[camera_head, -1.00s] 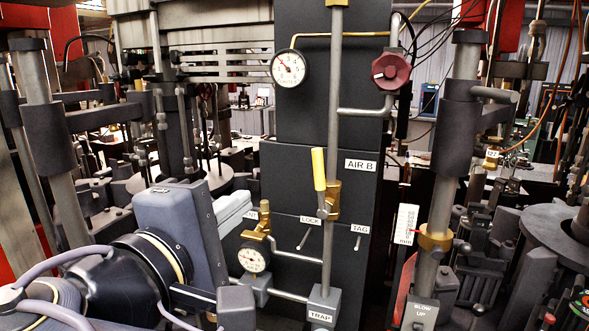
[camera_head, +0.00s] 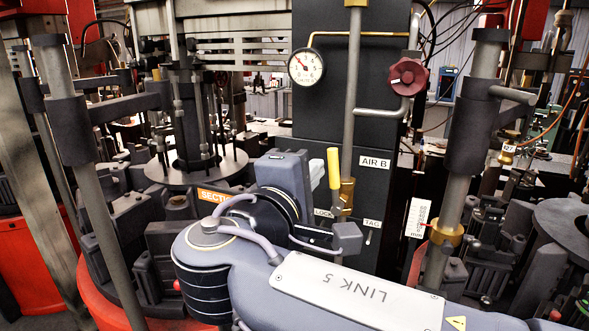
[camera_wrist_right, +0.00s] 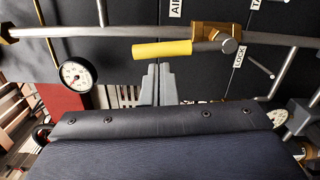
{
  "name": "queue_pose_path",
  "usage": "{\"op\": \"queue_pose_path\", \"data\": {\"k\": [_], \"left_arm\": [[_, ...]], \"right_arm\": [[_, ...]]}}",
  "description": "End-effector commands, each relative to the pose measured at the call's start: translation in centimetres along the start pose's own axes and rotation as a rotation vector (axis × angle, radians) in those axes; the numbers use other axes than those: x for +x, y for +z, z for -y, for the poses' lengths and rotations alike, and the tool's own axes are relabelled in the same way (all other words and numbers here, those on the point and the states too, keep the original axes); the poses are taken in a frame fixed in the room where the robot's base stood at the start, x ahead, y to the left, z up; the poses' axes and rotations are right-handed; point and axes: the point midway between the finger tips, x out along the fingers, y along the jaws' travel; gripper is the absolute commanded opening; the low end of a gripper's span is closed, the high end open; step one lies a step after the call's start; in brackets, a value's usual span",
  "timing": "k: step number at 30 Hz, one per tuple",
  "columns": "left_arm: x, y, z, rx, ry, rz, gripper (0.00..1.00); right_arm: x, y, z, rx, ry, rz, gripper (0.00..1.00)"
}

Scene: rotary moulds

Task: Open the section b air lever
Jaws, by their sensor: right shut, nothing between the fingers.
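The air lever has a yellow handle (camera_head: 333,168) and stands upright beside a vertical grey pipe, on a brass valve (camera_head: 347,192) under the AIR B label (camera_head: 375,162). In the right wrist view the yellow handle (camera_wrist_right: 162,49) lies across the picture, along the pipe, joined to the brass valve (camera_wrist_right: 212,36). My right gripper (camera_head: 317,166) is shut and empty, just left of the handle. In the right wrist view its grey fingertips (camera_wrist_right: 157,68) are close to the handle; I cannot tell whether they touch. My left gripper is out of view.
A pressure gauge (camera_head: 306,67) and a red handwheel (camera_head: 408,77) sit above on the dark panel. LOCK and TAG (camera_head: 372,224) labels and pegs are below the valve. A thick post (camera_head: 468,140) stands to the right. An orange section sign (camera_head: 215,196) is at left.

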Motion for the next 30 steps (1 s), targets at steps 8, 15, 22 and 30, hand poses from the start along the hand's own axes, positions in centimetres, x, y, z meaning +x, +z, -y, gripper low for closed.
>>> {"op": "queue_pose_path", "data": {"k": [8, 15, 22, 30], "left_arm": [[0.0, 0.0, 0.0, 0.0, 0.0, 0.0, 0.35], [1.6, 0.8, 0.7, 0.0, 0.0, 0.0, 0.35], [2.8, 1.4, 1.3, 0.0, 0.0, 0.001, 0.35], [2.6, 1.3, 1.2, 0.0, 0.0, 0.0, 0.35]], "right_arm": [[0.0, 0.1, 0.0, 0.0, 0.0, 0.0, 0.0], [0.2, 1.1, 0.5, 0.058, -0.004, 0.001, 0.0], [0.3, 2.1, 0.0, 0.153, -0.009, 0.004, 0.0], [0.4, 2.2, -0.1, 0.151, -0.01, 0.009, 0.0]]}}
